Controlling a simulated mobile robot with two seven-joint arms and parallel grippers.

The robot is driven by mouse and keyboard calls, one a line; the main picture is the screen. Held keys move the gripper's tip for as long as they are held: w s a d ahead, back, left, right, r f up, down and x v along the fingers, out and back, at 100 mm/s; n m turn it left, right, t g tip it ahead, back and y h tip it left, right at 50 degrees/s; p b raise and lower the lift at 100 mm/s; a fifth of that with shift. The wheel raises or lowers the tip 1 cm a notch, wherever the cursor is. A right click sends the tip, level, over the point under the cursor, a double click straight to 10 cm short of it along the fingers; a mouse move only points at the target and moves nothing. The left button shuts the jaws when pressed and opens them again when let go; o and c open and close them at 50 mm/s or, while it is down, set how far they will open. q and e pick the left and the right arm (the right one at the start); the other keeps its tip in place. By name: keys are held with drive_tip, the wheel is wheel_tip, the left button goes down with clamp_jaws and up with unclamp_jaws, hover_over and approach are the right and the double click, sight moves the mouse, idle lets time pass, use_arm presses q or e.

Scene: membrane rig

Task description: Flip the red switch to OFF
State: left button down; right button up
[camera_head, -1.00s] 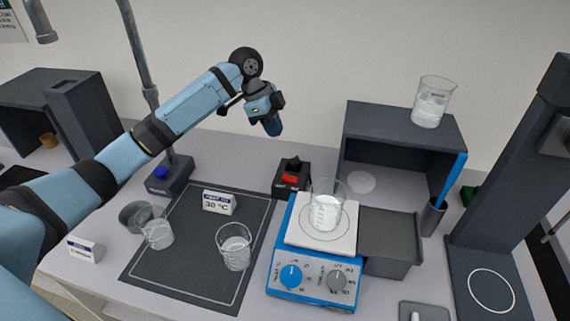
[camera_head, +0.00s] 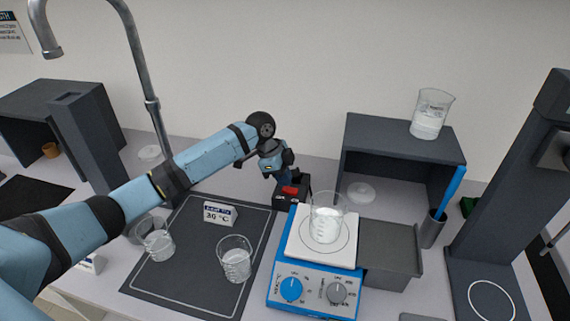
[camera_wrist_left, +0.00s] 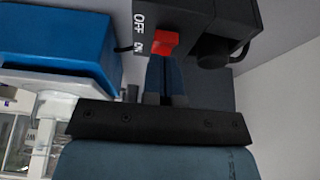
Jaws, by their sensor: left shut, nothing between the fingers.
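The red switch (camera_head: 290,190) sits on a small black box (camera_head: 283,202) behind the blue hotplate in the head view. In the left wrist view the red switch (camera_wrist_left: 165,42) shows close up, with the white letters OFF and ON beside it on the box (camera_wrist_left: 215,18). My left gripper (camera_wrist_left: 166,60) is shut and empty, its blue fingertips right at the red switch; I cannot tell whether they touch it. In the head view my left gripper (camera_head: 284,180) is over the back of the switch box and partly hides it. My right gripper is not in view.
The blue hotplate (camera_head: 315,280) with a beaker (camera_head: 326,222) on it stands just in front of the switch box. A dark mat (camera_head: 190,275) with two beakers and a 30 °C sign (camera_head: 220,214) lies to the left. A dark shelf (camera_head: 405,140) stands right.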

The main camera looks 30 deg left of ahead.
use_arm(q)
drive_tip(key=shift+a+f, duration=0.2)
drive_tip(key=shift+f, duration=0.3)
drive_tip(key=shift+s, duration=0.1)
drive_tip(key=shift+a+f, duration=0.15)
drive_tip(key=shift+f, duration=0.1)
drive_tip(key=shift+s+a+f+h, duration=0.1)
drive_tip(key=shift+a+f+h, duration=0.1)
drive_tip(key=shift+f+h, duration=0.3)
drive_tip(key=shift+a+r+h, duration=0.1)
drive_tip(key=shift+r+h, duration=0.1)
drive_tip(key=shift+h, duration=0.1)
drive_tip(key=shift+w+d+r+p, duration=0.15)
drive_tip(key=shift+d+r+p, duration=0.05)
drive_tip(key=shift+d+p, duration=0.2)
drive_tip(key=shift+w+d+r+p, duration=0.15)
drive_tip(key=shift+d+p, duration=0.1)
drive_tip(key=shift+d, duration=0.15)
